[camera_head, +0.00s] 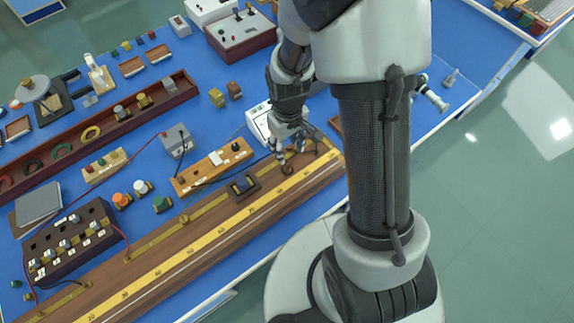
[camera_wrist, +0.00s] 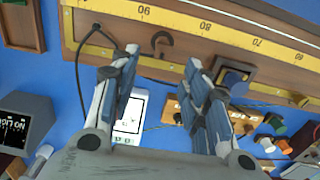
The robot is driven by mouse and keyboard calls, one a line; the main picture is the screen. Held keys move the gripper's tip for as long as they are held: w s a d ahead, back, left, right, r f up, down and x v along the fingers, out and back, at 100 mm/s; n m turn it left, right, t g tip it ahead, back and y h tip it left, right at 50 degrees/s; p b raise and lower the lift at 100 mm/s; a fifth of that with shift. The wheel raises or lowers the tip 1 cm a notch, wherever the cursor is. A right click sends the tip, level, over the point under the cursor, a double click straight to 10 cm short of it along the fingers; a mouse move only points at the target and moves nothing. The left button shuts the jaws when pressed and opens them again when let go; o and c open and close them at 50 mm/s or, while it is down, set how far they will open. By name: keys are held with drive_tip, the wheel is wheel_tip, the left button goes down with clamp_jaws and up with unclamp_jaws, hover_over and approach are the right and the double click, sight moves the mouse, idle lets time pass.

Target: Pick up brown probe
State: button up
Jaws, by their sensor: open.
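The brown probe appears to be a small dark brown hook-shaped piece (camera_wrist: 161,42) lying on the wooden scale board (camera_wrist: 100,30) in the wrist view. My gripper (camera_wrist: 162,62) is open and empty, its fingers to either side of the hook's line in the picture. I cannot tell how far the fingertips are from it. In the head view my gripper (camera_head: 288,150) hangs over the far end of the scale board (camera_head: 175,262), where the hook is hard to make out.
A dark block with a blue part (camera_wrist: 234,76) sits on the board beside the hook. A black cable (camera_wrist: 82,70) runs off the board's left end. A white device (camera_wrist: 131,118) and a terminal strip (camera_head: 212,166) lie close behind. The blue bench is crowded.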

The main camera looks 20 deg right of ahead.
sight(288, 162)
wheel_tip(288, 162, down, 5)
drive_tip(key=shift+r+b, duration=0.15)
drive_tip(key=shift+b, duration=0.35)
drive_tip(key=f, duration=0.1)
drive_tip(key=f+b, duration=0.1)
drive_tip(key=f, duration=0.1)
drive_tip(key=f+b, duration=0.1)
drive_tip(key=f, duration=0.1)
drive_tip(key=shift+s+a+f, duration=0.1)
drive_tip(key=shift+s, duration=0.15)
drive_tip(key=shift+c, duration=0.5)
clamp_jaws()
